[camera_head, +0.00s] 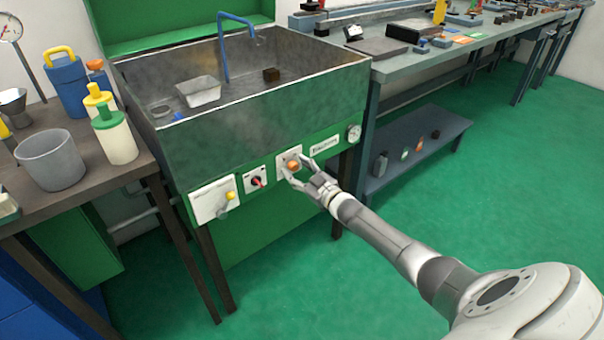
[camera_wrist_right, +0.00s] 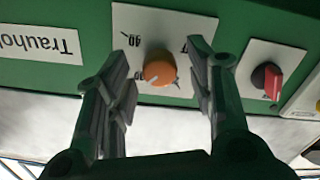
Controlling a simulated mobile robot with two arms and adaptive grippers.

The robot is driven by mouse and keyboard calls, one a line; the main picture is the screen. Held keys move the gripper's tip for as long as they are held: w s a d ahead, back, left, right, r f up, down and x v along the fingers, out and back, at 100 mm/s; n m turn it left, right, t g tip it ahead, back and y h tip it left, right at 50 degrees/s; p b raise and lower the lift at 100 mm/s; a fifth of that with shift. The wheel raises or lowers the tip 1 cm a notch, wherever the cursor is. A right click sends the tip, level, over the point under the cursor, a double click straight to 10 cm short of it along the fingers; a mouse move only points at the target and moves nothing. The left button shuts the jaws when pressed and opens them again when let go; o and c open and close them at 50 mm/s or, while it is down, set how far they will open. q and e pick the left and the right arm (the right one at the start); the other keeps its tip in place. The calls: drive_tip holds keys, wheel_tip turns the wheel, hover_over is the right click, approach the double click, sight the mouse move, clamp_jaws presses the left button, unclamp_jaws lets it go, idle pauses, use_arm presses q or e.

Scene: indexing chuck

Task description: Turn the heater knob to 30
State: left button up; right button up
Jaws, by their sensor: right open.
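The heater knob is an orange round knob (camera_head: 293,166) on a white dial plate (camera_head: 284,157) on the green front panel of the washing tank. It also shows in the right wrist view (camera_wrist_right: 160,69), with a white dial plate (camera_wrist_right: 128,22) and partly hidden numbers around it. The view is upside down, and I cannot read the setting surely. My right gripper (camera_head: 297,171) is open, its fingers on either side of the knob. In the wrist view the right gripper (camera_wrist_right: 162,68) shows gaps between both fingers and the knob. My left gripper is not in view.
A red switch (camera_head: 256,182) and a yellow-handled lever (camera_head: 230,196) sit left of the knob. A gauge (camera_head: 354,132) and label plate (camera_head: 324,145) are to the right. The floor in front is clear.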

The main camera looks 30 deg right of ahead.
drive_tip(key=shift+s+d+f, duration=0.1)
drive_tip(key=shift+s, duration=0.45)
drive_tip(key=s, duration=1.1)
drive_tip(key=shift+d, duration=0.4)
